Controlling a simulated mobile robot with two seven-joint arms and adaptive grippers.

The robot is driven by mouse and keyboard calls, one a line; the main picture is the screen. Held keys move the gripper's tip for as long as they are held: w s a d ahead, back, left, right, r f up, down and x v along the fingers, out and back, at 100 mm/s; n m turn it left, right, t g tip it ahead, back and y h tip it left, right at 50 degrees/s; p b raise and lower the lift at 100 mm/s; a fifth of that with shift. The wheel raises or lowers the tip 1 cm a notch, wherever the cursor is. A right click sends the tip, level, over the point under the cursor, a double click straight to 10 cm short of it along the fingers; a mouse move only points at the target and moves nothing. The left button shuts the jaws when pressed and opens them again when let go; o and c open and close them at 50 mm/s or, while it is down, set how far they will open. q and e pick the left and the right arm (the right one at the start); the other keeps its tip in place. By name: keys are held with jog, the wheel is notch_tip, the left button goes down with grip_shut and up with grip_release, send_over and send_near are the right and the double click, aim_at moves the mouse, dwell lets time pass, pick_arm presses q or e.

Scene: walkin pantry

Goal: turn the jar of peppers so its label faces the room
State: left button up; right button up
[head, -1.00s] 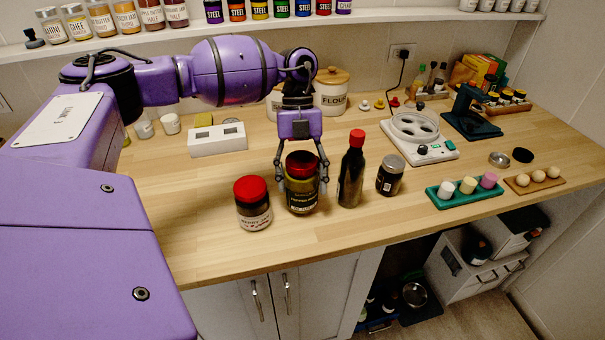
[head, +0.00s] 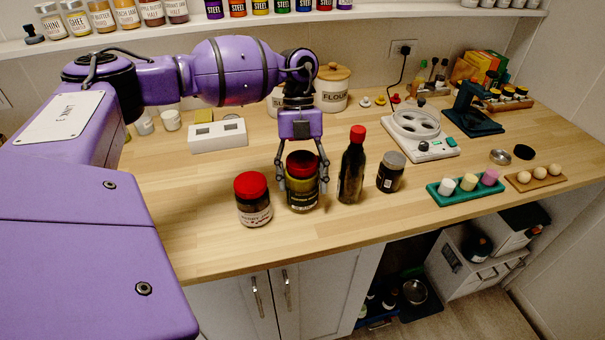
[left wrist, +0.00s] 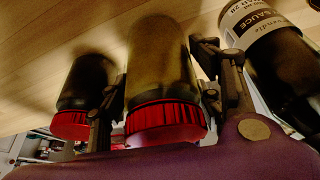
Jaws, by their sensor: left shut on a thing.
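The jar of peppers (head: 302,194) stands upright near the front of the wooden counter. It has a red lid, yellowish contents and a dark label whose print shows on the side towards the head camera, too small to read surely. My left gripper (head: 302,187) comes down from above and is shut on the jar, one finger on each side. In the left wrist view the peppers jar (left wrist: 163,75) is between the fingers, lid towards the camera; its label cannot be made out there. My right gripper is not in view.
A red-lidded jam jar (head: 254,205) stands close on the left. A dark sauce bottle (head: 351,175) with a red cap stands close on the right, then a dark jar (head: 390,175). The counter's front edge (head: 300,252) is near; bare wood lies in front.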

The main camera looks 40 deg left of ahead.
pick_arm(q)
jog(key=o, duration=2)
jog(key=shift+c, duration=0.2)
jog(key=v, duration=1.2)
